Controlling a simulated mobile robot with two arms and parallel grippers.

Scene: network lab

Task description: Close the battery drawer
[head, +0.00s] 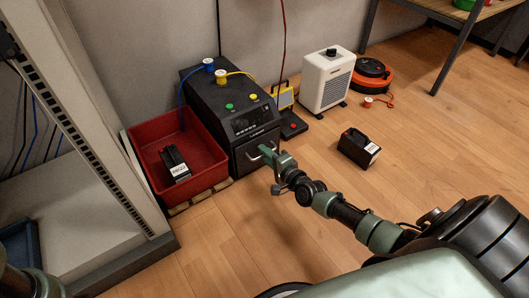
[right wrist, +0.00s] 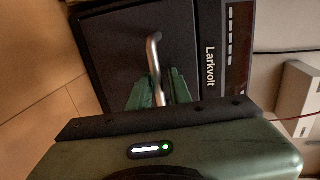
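The black battery unit (head: 228,108) stands against the wall in the head view. Its drawer front (head: 243,157) is low on the near face and looks about flush with the body; a small gap cannot be told. The drawer front also shows in the right wrist view (right wrist: 112,58), beside the panel marked Larkvolt. My right gripper (head: 268,153) is at the silver drawer handle (right wrist: 153,52). Its green fingers (right wrist: 159,86) lie close on both sides of the bar and look shut on it. My left gripper is out of view; only part of that arm shows at bottom left.
A red bin (head: 213,171) holding a black battery (head: 174,163) stands left of the unit. A white heater (head: 326,80), an orange reel (head: 371,75) and another black battery (head: 358,147) are to the right.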

